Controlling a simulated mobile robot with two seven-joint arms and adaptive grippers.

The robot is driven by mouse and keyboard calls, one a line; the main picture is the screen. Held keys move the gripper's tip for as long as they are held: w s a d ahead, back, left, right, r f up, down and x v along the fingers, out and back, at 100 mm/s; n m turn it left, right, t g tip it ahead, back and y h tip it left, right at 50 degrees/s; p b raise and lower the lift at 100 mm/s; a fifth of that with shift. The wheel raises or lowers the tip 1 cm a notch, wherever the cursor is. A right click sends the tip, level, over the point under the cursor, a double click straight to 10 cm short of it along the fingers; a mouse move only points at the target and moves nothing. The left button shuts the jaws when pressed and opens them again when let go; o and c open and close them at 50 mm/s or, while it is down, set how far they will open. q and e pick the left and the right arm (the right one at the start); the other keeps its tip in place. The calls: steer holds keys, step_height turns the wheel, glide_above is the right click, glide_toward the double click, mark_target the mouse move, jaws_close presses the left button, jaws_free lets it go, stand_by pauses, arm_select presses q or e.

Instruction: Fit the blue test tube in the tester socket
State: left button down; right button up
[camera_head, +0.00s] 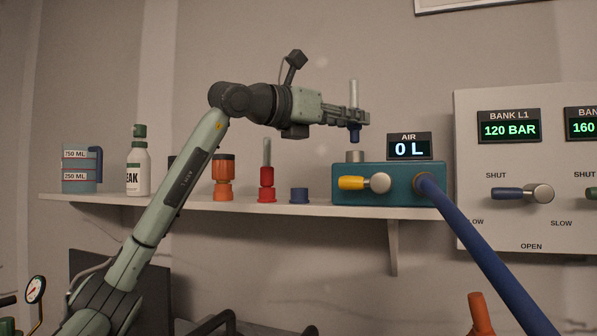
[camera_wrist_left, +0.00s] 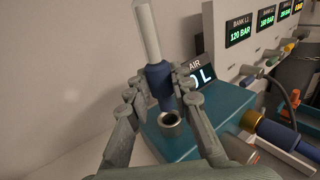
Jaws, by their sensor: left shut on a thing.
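The blue test tube (camera_head: 354,132) has a clear upper part and a blue lower part. My left gripper (camera_head: 358,116) is shut on it and holds it upright above the tester. In the left wrist view the tube's blue part (camera_wrist_left: 158,78) is between the two fingers (camera_wrist_left: 160,92). The tester (camera_head: 345,180) is a teal box on the shelf with a display reading "AIR 0 L". Its socket (camera_head: 355,156) is a grey ring on top, and in the wrist view the open socket (camera_wrist_left: 170,120) shows just below the tube, apart from it. My right gripper is not in view.
A blue hose (camera_head: 480,250) leaves the tester. A gauge panel (camera_head: 540,130) stands right.

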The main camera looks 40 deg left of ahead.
mark_target(352, 139)
arm_select(q)
steer(key=shift+f+b, duration=1.45)
steer(key=shift+f, duration=0.35)
steer(key=c, duration=1.3)
jaws_free()
steer(key=shift+o, duration=0.2)
steer(key=shift+s, duration=0.1)
steer(key=v, duration=1.1)
steer(key=shift+s+a, duration=0.15)
steer(key=shift+s, duration=0.25)
